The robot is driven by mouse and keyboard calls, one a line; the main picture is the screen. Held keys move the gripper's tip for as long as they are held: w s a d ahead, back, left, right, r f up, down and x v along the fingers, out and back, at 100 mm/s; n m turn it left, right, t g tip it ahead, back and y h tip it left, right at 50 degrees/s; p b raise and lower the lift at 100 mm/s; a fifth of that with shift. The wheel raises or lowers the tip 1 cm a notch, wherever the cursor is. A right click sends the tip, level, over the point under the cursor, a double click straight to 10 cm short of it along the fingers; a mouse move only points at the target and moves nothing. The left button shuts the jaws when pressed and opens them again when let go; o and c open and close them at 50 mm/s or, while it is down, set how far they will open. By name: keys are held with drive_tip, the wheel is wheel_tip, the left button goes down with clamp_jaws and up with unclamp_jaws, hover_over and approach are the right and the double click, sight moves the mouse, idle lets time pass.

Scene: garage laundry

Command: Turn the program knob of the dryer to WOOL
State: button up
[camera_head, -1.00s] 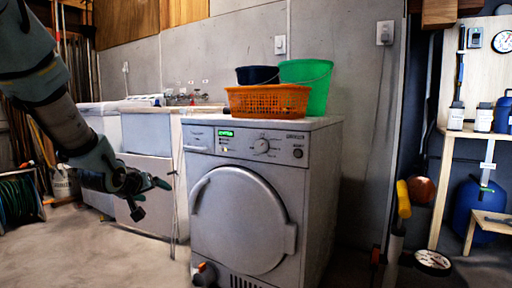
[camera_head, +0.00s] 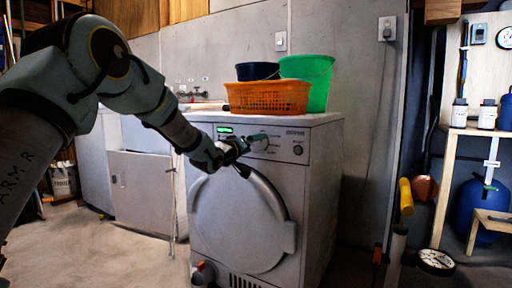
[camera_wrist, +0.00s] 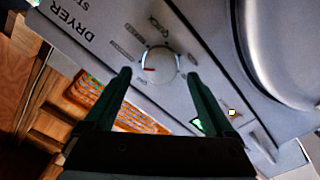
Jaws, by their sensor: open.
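The dryer (camera_head: 318,190) is a grey front-loading machine with a round door. Its round program knob (camera_wrist: 160,64) is pale, with a red mark on its left side in the wrist view. Small labels ring the knob; they are too blurred to read surely, so I cannot tell which one is WOOL. My gripper (camera_wrist: 158,76) is open, with one dark finger on each side of the knob. The fingertips look close to the knob, but I cannot tell whether they touch it. In the head view, my gripper (camera_head: 247,143) is at the control panel and partly hides the knob.
An orange basket (camera_head: 267,97), a green bucket (camera_head: 318,88) and a dark blue tub (camera_head: 257,72) stand on top of the dryer. The panel has a green display (camera_head: 225,130) and a round button (camera_head: 298,149). The floor ahead at left is clear.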

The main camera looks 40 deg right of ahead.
drive_tip(key=shift+x, duration=1)
drive_tip(key=c, duration=1.4)
